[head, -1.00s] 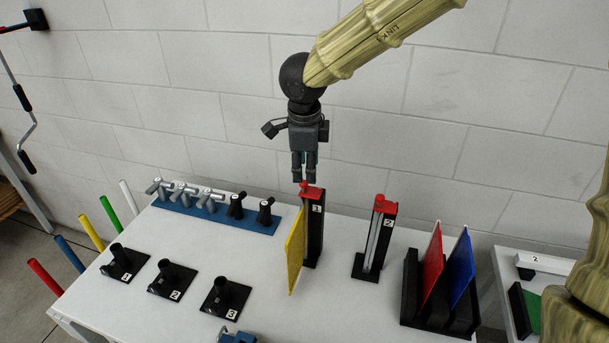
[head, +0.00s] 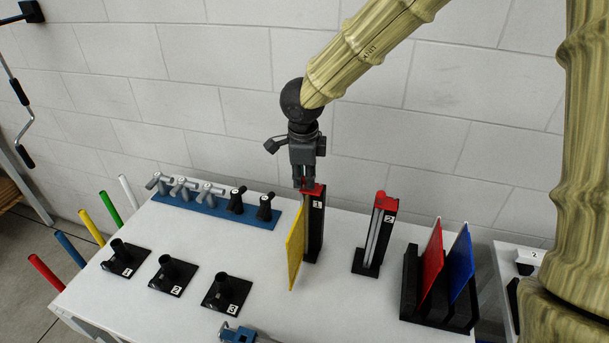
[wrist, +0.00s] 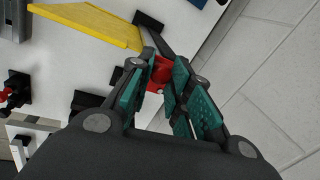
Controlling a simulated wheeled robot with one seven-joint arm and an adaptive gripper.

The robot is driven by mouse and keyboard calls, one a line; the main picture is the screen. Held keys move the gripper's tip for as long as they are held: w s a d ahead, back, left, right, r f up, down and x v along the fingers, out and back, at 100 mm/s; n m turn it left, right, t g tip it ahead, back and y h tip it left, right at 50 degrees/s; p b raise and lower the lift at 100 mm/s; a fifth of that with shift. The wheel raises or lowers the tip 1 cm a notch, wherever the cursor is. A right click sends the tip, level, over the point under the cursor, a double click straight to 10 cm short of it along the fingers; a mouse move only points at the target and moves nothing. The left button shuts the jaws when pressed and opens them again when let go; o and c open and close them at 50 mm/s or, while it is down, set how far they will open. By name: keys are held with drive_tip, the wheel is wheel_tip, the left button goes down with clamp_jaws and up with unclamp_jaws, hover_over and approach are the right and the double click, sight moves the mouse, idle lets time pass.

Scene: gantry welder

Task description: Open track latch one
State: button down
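Track one (head: 315,228) is a black upright post with a "1" label on the white table. Its red latch (head: 312,189) sits on top, and a yellow panel (head: 295,250) stands against its left side. My gripper (head: 303,186) points down right at the latch. In the wrist view the red latch (wrist: 160,72) lies between the teal-padded fingertips of my gripper (wrist: 161,75). The fingers are apart with the latch between them; no firm grip on it is visible. The fingers hide part of the latch. The yellow panel also shows in the wrist view (wrist: 95,25).
A second post (head: 376,235) with a "2" label and red top stands to the right. A black rack (head: 425,312) holds a red and a blue panel. Blue-based valves (head: 215,205) and several black holders (head: 168,275) are on the left. A block wall (head: 420,130) rises behind.

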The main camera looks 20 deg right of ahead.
drive_tip(key=shift+f, duration=0.1)
drive_tip(key=shift+w+m, duration=0.15)
drive_tip(key=shift+m, duration=0.15)
drive_tip(key=m, duration=0.1)
drive_tip(key=w+m+p, duration=0.1)
drive_tip(key=shift+m+h, duration=0.3)
drive_tip(key=m, duration=0.1)
drive_tip(key=w+m+p, duration=0.1)
drive_tip(key=m, duration=0.1)
drive_tip(key=m+g, duration=0.1)
drive_tip(key=shift+w+d+m+h, duration=0.3)
drive_tip(key=shift+w+d, duration=0.05)
drive_tip(key=m, duration=0.2)
drive_tip(key=w+d+m+p, duration=0.1)
drive_tip(key=m, duration=0.1)
drive_tip(key=shift+w+d+g, duration=0.1)
drive_tip(key=shift+d+g, duration=0.05)
drive_tip(key=shift+g, duration=0.25)
drive_tip(key=shift+w+d+m+g, duration=0.15)
drive_tip(key=shift+d+m, duration=0.1)
drive_tip(key=shift+m, duration=0.55)
drive_tip(key=shift+d+m+g, duration=0.1)
drive_tip(key=shift+d+m, duration=0.2)
drive_tip(key=shift+m, duration=0.5)
drive_tip(key=shift+w+d+m+g, duration=0.15)
drive_tip(key=shift+d+m, duration=0.1)
drive_tip(key=shift+m, duration=0.55)
